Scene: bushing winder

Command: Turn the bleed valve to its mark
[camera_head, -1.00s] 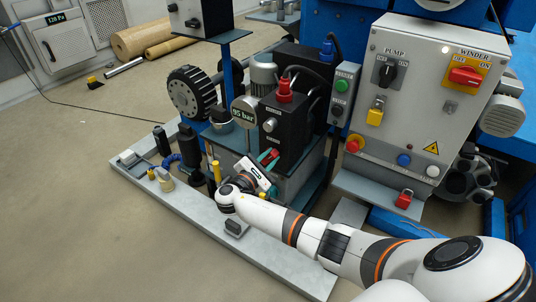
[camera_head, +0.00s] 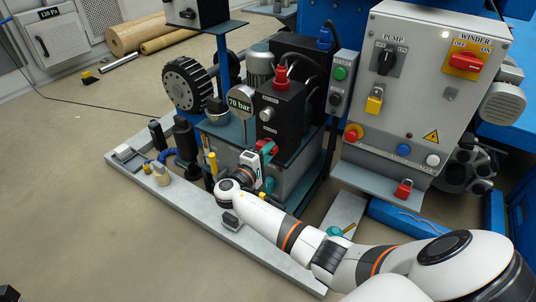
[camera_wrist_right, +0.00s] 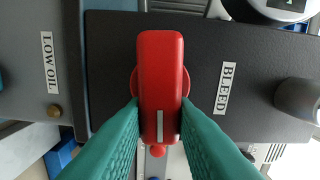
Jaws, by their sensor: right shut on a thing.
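The red bleed valve handle (camera_wrist_right: 160,75) fills the middle of the right wrist view, lying lengthwise up the picture, with a white stripe near its lower end. A BLEED label (camera_wrist_right: 225,87) is to its right on the black block (camera_wrist_right: 110,100). My right gripper (camera_wrist_right: 160,118) has its teal fingers shut on the handle, one on each side. In the head view the gripper (camera_head: 268,153) reaches the black block's front, and the red valve (camera_head: 265,146) is partly hidden. The gauge (camera_head: 240,104) reads 70 bar. I cannot make out the valve's mark. My left gripper is not identifiable.
A grey control panel (camera_head: 430,65) with a pump switch and red winder switch stands to the right. The floor at left is mostly clear.

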